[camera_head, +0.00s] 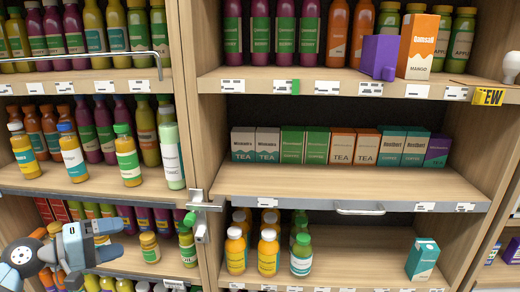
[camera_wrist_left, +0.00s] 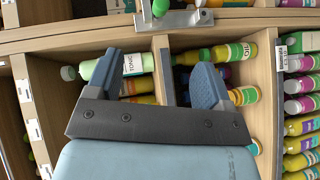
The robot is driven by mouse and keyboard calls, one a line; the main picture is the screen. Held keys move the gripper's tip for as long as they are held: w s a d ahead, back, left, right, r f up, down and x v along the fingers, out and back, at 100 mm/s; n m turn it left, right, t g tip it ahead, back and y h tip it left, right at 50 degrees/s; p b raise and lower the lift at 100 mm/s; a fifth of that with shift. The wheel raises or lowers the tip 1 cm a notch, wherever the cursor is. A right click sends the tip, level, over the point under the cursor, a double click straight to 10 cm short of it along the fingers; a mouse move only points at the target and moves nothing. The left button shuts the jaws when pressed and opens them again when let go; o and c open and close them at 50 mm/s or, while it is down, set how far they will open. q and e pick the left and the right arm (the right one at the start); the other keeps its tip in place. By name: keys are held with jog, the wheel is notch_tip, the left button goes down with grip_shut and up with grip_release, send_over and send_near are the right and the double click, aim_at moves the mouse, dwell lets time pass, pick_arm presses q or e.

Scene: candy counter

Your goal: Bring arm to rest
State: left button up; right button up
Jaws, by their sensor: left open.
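My left gripper (camera_head: 119,239) comes in from the lower left in the head view, in front of the lower left shelf. Its two fingers point right and are apart, with nothing between them. In the left wrist view, the blue fingers (camera_wrist_left: 153,78) stand wide apart and empty, in front of a wooden shelf post and bottles. A bottle labelled tonic (camera_wrist_left: 108,68) shows behind one finger. My right gripper is not in view.
A metal bracket (camera_head: 201,212) sticks out from the post right of my gripper. Bottles crowd the left middle shelf (camera_head: 95,183). Tea boxes (camera_head: 341,147) stand on the right middle shelf. A purple box (camera_head: 379,56) leans by an orange mango box (camera_head: 421,45) above.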

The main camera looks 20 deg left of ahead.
pick_arm(q)
jog(key=s+d+f+m+g+y+p, duration=0.1)
jog(key=d+f+y, duration=0.15)
jog(key=f, duration=0.45)
jog(key=s+d+f+m+y, duration=0.15)
jog(key=d+f, duration=0.25)
jog(key=f, duration=0.4)
jog(key=s+d+f+m+g+y+p, duration=0.1)
jog(key=d+f+m, duration=0.15)
jog(key=f, duration=0.45)
jog(key=s+d+f+m, duration=0.3)
jog(key=s+d+f, duration=0.1)
jog(key=d, duration=0.5)
jog(key=s+d+f+m+p, duration=0.1)
jog(key=s+d+f+m, duration=0.3)
jog(key=d, duration=0.5)
jog(key=shift+s+f+y, duration=0.15)
jog(key=shift+y, duration=0.25)
